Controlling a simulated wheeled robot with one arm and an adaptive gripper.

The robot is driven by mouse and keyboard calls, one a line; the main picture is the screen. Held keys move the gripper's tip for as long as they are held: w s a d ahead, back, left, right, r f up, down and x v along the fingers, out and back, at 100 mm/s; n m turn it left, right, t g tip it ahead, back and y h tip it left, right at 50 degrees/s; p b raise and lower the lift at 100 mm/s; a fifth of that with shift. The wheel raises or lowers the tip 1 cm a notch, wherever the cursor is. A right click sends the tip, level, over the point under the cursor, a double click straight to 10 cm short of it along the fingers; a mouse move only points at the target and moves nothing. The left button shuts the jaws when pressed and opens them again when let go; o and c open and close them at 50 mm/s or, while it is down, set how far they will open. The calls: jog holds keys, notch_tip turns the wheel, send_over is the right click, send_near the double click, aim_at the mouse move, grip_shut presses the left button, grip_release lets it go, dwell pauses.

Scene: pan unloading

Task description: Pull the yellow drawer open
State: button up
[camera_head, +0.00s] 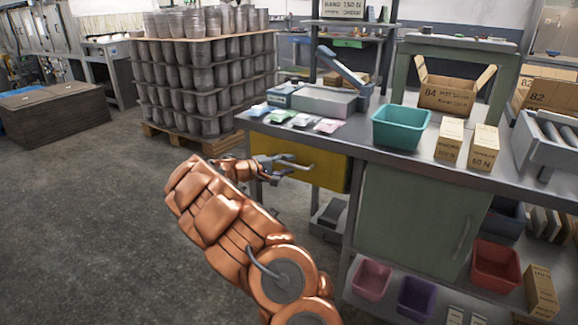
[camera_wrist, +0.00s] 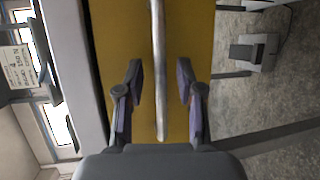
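The yellow drawer (camera_head: 325,171) sits under the left end of the workbench, with its front flush below the tabletop as far as I can see. Its grey bar handle (camera_head: 297,164) stands out from the front. My gripper (camera_head: 284,164) is at the handle, partly hidden by my copper arm in the head view. In the wrist view the yellow drawer front (camera_wrist: 200,40) fills the middle and the handle (camera_wrist: 160,70) runs between the fingers. My gripper (camera_wrist: 160,85) is open, with a gap on both sides of the handle.
On the bench (camera_head: 341,138) stand a teal bin (camera_head: 401,127), small cartons (camera_head: 449,143) and several coloured packets (camera_head: 280,116). A green cabinet door (camera_head: 412,222) is right of the drawer. Below are a pink bin (camera_head: 371,279) and a red bin (camera_head: 496,265). The floor (camera_head: 90,220) at left is clear.

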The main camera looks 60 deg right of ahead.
jog(key=shift+s+d+f, duration=0.1)
jog(key=shift+s+d, duration=0.1)
jog(key=shift+d, duration=0.25)
grip_shut()
dwell(0.5)
